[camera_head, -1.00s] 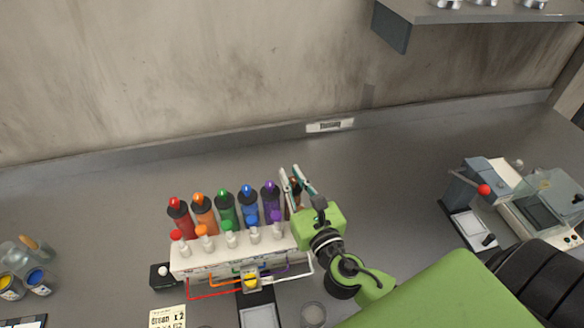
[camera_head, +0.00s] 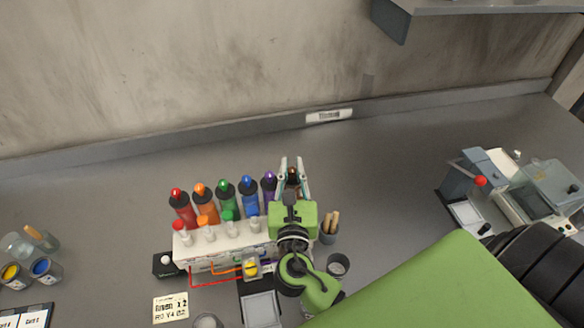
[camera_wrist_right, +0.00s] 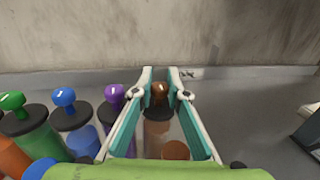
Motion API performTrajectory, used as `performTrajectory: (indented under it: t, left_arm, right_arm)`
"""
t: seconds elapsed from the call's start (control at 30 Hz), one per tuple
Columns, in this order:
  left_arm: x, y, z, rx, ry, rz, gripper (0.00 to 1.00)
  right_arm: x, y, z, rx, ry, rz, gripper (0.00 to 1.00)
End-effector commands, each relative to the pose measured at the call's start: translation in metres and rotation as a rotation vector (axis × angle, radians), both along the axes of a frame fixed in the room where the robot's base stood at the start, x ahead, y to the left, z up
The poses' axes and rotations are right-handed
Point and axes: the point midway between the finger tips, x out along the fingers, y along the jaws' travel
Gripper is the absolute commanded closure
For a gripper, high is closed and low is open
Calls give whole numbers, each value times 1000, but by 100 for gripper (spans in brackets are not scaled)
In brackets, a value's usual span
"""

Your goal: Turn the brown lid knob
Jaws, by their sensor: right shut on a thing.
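The brown lid knob (camera_wrist_right: 158,92) tops a black lid on a brown bottle (camera_wrist_right: 157,135) at the right end of the bottle row. My right gripper (camera_wrist_right: 160,75) has its fingers on either side of the knob and is shut on it. In the head view the right gripper (camera_head: 291,162) reaches over the row's right end, and the bottle below is mostly hidden by my green wrist. My left gripper is not in view.
The purple bottle (camera_head: 268,185) stands just left of the gripper, with blue, green, orange and red bottles further left. A white rack (camera_head: 215,248) is in front. A cup with wooden sticks (camera_head: 329,232) stands to the right. The bench behind is clear.

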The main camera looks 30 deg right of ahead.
Motion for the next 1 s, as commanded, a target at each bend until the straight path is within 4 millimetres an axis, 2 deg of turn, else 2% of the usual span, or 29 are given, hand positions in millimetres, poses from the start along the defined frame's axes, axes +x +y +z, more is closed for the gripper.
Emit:
performTrajectory:
  t: [0.13, 0.17, 0.2, 0.57, 0.77, 1.0]
  left_arm:
    - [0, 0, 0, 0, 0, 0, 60]
    - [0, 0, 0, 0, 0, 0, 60]
    - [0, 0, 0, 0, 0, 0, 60]
    - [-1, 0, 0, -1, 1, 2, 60]
    - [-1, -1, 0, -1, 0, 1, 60]
    - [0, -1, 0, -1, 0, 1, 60]
  right_arm:
    - [0, 0, 1, -1, -3, 1, 100]
    - [0, 0, 1, -1, -3, 1, 83]
    - [0, 0, 1, -1, -3, 1, 78]
    - [-2, 1, 0, 0, 0, 2, 78]
    - [-26, 14, -1, 1, 3, 3, 78]
    - [-72, 38, -1, 1, 3, 2, 78]
